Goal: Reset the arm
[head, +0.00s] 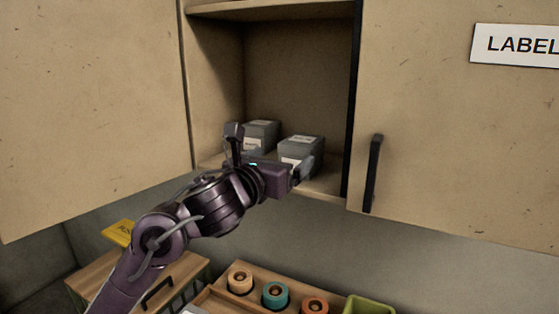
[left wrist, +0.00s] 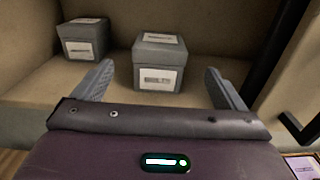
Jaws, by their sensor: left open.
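My left gripper (head: 269,153) is raised in front of the open wall cabinet, at the height of its bottom shelf. Its two fingers are spread wide; in the left wrist view (left wrist: 160,88) they stand apart with nothing held between them. A grey box with a white label (head: 301,148) sits on the shelf beyond the fingers; it also shows in the left wrist view (left wrist: 159,62). A second grey labelled box (head: 261,133) stands to its left, and shows in the left wrist view (left wrist: 83,40). My right gripper is not in view.
The cabinet's left door (head: 85,100) is swung open, and the right door (head: 450,150) with a black handle (head: 373,173) is beside the opening. Below are a wooden rack with several round rolls (head: 275,294), a green container (head: 368,306) and a wooden drawer box (head: 185,268).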

